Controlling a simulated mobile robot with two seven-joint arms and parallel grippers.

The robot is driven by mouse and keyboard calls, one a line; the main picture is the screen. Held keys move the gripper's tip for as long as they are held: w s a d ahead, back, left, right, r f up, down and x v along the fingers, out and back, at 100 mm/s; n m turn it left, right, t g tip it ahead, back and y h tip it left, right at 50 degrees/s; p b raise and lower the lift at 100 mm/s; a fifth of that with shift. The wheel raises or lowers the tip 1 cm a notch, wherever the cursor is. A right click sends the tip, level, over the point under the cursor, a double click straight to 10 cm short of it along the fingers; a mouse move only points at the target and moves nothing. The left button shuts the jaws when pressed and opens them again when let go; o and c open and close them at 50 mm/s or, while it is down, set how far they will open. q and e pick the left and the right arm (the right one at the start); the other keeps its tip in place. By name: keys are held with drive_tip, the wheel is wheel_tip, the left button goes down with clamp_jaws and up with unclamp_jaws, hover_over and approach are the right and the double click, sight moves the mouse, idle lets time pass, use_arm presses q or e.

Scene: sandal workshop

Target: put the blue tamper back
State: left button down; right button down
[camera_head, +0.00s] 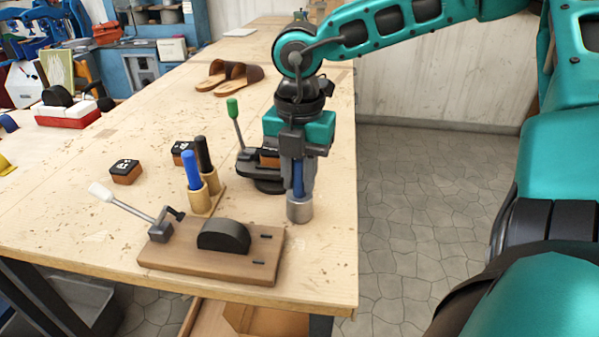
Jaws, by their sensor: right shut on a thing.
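My right gripper (298,185) points down near the right edge of the workbench and is shut on the blue handle of a tamper with a silver metal cylinder (299,208) at its lower end. The fingers cover most of the handle. The tamper is upright and close to the bench top; I cannot tell if it touches. To its left, a small wooden stand (207,202) holds another blue-handled tool (191,170) and a black-handled tool (204,154), both upright in tan cups. My left gripper is not in view.
A wooden board with a black half-round block (224,236) and a white-tipped lever (100,191) lies in front. A green-handled press (233,110) stands behind my right gripper. Black-topped blocks (125,172) and sandals (228,75) lie further left and back. The bench edge is close on the right.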

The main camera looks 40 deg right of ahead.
drive_tip(key=shift+f+b, duration=0.15)
drive_tip(key=shift+b, duration=0.15)
drive_tip(key=c, duration=1)
unclamp_jaws()
drive_tip(key=shift+o, duration=0.2)
drive_tip(key=shift+r+p, duration=0.35)
drive_tip(key=shift+p, duration=0.1)
wheel_tip(320, 180, up, 12)
drive_tip(key=shift+f, duration=0.15)
